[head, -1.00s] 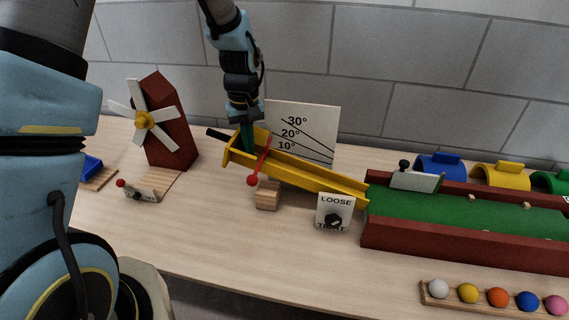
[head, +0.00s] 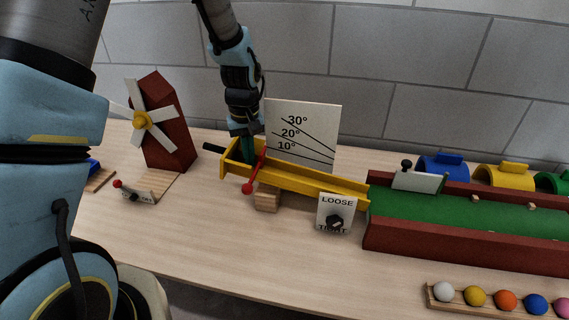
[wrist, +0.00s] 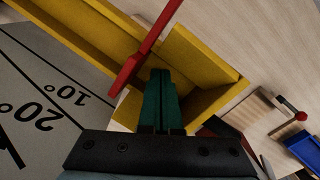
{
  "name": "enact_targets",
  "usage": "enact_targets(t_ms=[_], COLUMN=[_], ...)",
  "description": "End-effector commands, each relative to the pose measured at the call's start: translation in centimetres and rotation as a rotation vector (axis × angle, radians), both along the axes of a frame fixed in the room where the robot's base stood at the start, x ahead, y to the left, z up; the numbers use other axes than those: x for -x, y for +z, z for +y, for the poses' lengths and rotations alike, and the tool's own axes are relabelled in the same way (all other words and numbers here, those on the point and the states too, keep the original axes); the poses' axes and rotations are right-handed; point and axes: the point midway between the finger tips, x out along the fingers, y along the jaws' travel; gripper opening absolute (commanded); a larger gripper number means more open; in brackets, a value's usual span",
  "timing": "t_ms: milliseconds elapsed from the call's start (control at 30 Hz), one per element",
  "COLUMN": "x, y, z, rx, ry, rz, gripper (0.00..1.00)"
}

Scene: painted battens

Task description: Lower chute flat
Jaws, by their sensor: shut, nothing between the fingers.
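The yellow chute (head: 310,183) slopes gently down from its upper end at the left to the green lane (head: 450,212). A red lever (head: 255,173) crosses the chute near its upper end. My gripper (head: 248,158) points down into the chute's upper end, its green fingers closed together with nothing between them. In the wrist view the shut fingers (wrist: 162,100) lie inside the yellow trough (wrist: 195,62), beside the red lever (wrist: 145,50); whether they touch the trough floor I cannot tell. The angle board (head: 305,133) behind is marked 10°, 20° and 30°.
A wooden block (head: 267,198) sits under the chute. A LOOSE/TIGHT knob (head: 335,222) stands in front of it. A windmill (head: 165,125) and a small red-knobbed switch (head: 134,192) are at left. Balls (head: 505,300) lie in a rack at front right. The front left tabletop is clear.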

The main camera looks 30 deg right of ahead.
Motion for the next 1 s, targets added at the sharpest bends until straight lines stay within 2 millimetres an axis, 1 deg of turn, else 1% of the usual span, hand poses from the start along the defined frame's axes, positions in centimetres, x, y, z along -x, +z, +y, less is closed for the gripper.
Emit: enact_targets(t_ms=[33, 1000], x=[0.0, 0.0], y=[-0.3, -4.0], z=[0.0, 0.0], rx=[0.000, 0.000], ry=[0.000, 0.000], rz=[0.001, 0.001], gripper=[0.00, 0.00])
